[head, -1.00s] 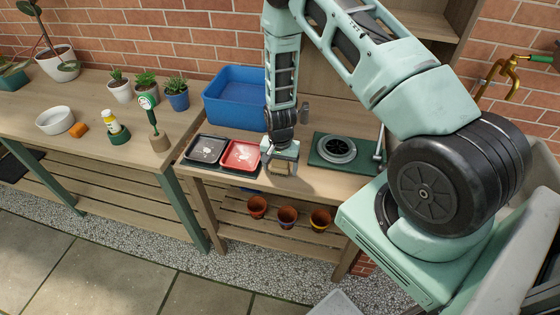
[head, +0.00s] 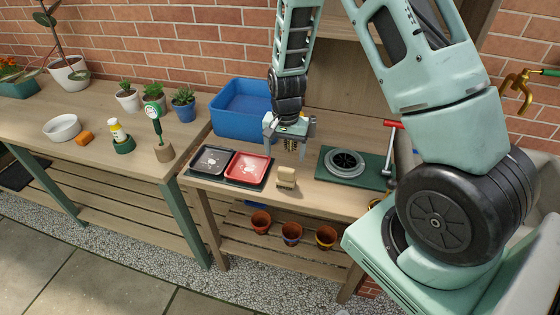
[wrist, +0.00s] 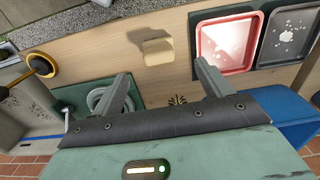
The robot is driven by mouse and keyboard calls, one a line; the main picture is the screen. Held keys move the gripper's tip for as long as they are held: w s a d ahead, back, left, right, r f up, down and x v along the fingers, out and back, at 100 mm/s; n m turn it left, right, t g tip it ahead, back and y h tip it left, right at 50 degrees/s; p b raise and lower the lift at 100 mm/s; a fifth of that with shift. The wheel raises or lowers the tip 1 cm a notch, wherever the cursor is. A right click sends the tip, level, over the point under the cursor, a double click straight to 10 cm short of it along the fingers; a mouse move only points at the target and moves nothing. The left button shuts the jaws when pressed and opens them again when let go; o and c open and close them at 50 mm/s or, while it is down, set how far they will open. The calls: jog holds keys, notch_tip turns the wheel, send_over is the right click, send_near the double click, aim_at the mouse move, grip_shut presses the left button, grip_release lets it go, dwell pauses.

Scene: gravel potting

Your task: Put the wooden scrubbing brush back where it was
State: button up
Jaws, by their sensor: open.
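The wooden scrubbing brush (head: 286,178) is a small pale block standing on the bench between the red tray and the green plate. In the wrist view the brush (wrist: 158,49) lies beyond the fingertips, clear of both. My gripper (head: 288,145) is open and empty, above the bench and behind the brush. Its two spread fingers (wrist: 162,76) also show in the wrist view.
A red tray (head: 248,167) and a black tray (head: 212,161) lie left of the brush. A blue tub (head: 240,116) stands behind. A green plate with a round fitting (head: 345,164) is at right. A small bristly thing (wrist: 177,100) shows between the fingers.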

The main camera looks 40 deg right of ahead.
jog(key=s+a+r+n+y, duration=0.1)
jog(key=s+a+r+n, duration=0.4)
jog(key=a, duration=0.4)
jog(key=s+a+r+n, duration=0.3)
jog(key=a+r, duration=0.4)
jog(key=a, duration=0.2)
jog(key=s+a+r+n, duration=0.2)
jog(key=s+n, duration=0.3)
jog(key=s, duration=0.3)
jog(key=s+a+r+n, duration=0.3)
jog(key=s+r+n, duration=0.2)
jog(key=s, duration=0.3)
jog(key=shift+a+h, duration=0.3)
jog(key=shift+a, duration=0.05)
jog(key=shift+f+b, duration=0.6)
jog(key=shift+f, duration=0.1)
jog(key=shift+r, duration=0.2)
jog(key=shift+c, duration=0.4)
